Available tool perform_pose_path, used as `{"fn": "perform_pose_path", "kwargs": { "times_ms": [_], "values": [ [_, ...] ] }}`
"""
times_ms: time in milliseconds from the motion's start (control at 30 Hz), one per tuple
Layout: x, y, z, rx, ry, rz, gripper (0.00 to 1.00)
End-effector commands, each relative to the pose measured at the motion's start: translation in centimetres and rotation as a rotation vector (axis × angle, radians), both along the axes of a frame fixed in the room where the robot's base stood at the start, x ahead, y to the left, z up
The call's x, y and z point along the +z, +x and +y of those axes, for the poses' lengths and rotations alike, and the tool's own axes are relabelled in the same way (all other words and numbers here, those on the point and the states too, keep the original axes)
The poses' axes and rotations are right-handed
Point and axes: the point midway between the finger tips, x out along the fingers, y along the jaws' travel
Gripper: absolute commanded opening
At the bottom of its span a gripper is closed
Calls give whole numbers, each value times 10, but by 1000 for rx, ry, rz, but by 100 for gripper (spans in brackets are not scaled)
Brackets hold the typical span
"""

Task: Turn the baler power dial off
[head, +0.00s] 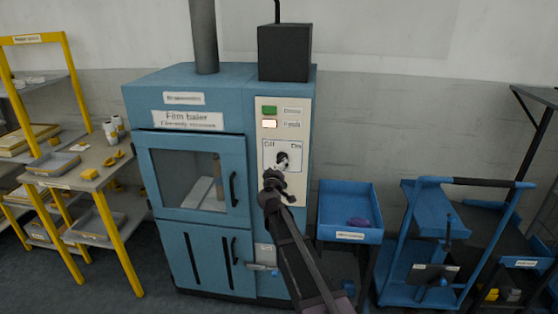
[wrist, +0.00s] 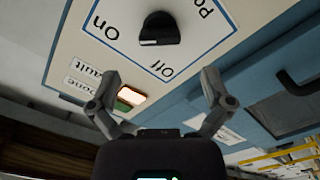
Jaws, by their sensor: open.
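The baler power dial (wrist: 160,28) is a dark round knob on a pale panel with a blue outline. The "Off" label (wrist: 160,69) and "On" label (wrist: 98,23) are beside it. A small white mark shows on the knob's lower edge in the wrist view, but I cannot tell its setting. My gripper (wrist: 161,80) is open and empty, its fingers spread below the dial and apart from it. In the head view my gripper (head: 278,170) is in front of the panel and partly covers the dial area.
The blue film baler (head: 135,107) has a windowed door, a green light (head: 269,110) and a lit pale light (head: 269,124). A blue bin (head: 348,218) and blue cart (head: 425,215) stand to the right. Yellow-framed shelving (head: 75,85) stands left.

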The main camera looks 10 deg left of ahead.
Motion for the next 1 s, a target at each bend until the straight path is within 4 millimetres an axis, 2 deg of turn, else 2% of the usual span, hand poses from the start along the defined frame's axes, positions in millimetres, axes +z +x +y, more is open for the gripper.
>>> {"fn": "perform_pose_path", "kwargs": {
  "times_ms": [33,100,400,600,900,933,1000],
  "values": [
    [0,12,1,0,0,0,100],
    [0,22,1,0,0,0,100],
    [0,57,-2,-1,0,0,100],
    [0,66,-3,0,0,0,100],
    [0,66,-3,0,0,0,100],
    [0,66,-3,0,0,0,97],
    [0,66,-3,0,0,0,76]
  ]
}}
